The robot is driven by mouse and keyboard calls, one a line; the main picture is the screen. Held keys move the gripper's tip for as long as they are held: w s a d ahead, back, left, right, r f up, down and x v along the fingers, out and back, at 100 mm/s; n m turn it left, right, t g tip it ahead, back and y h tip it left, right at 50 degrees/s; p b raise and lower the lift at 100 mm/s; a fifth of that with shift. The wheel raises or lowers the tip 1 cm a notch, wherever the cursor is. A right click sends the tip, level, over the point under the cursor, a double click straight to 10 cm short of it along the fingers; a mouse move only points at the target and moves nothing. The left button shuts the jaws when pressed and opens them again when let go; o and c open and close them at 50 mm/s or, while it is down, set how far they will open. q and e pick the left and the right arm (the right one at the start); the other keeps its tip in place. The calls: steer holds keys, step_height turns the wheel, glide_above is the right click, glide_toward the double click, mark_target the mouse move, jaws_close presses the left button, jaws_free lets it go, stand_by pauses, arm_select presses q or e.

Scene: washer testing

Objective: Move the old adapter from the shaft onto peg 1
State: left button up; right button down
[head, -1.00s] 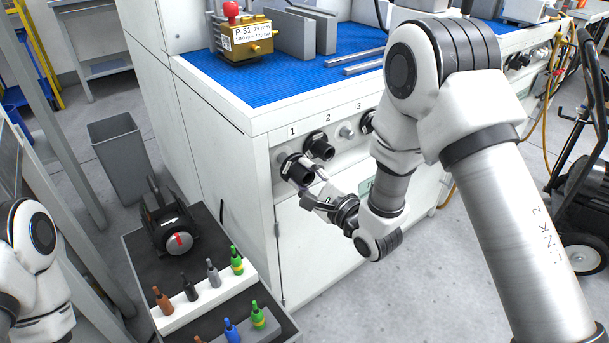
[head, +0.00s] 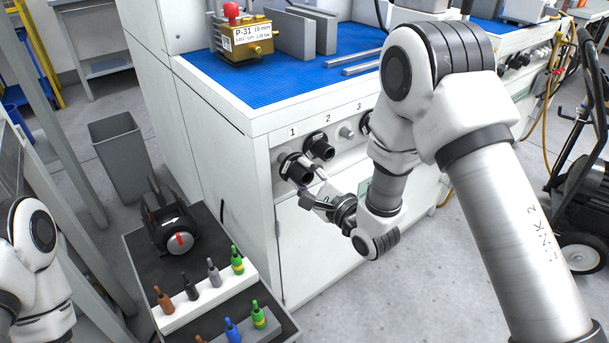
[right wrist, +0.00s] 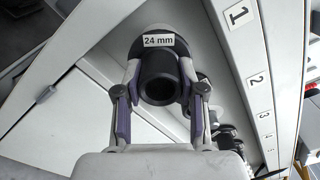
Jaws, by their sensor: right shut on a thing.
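A black adapter (head: 297,169) with a hollow round front sits at the place marked 1 on the cabinet's front panel. In the right wrist view the adapter (right wrist: 160,80) has a dark flange with a "24 mm" label. My right gripper (head: 312,184) is shut on it, with one finger on each side of its barrel in the wrist view (right wrist: 159,92). Peg 1 is hidden behind the adapter; I cannot tell how far the adapter is seated. My left gripper is out of view.
Another black adapter (head: 319,147) is at place 2, and a bare metal peg (head: 346,131) is at place 3. A dark cart (head: 135,240) at lower left carries a black machine (head: 172,228) and a white rack (head: 205,293) of coloured tools. A gold pump (head: 243,38) stands on the blue mat.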

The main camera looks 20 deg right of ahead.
mark_target(294, 167)
steer(key=shift+p+x, duration=0.75)
steer(key=shift+x, duration=1.2)
stand_by(1.5)
steer(key=c, duration=0.6)
jaws_free()
steer(key=shift+s, duration=0.1)
steer(key=shift+p+v, duration=0.3)
steer(key=shift+v, duration=1.1)
steer(key=v, duration=0.5)
steer(key=shift+d, duration=0.1)
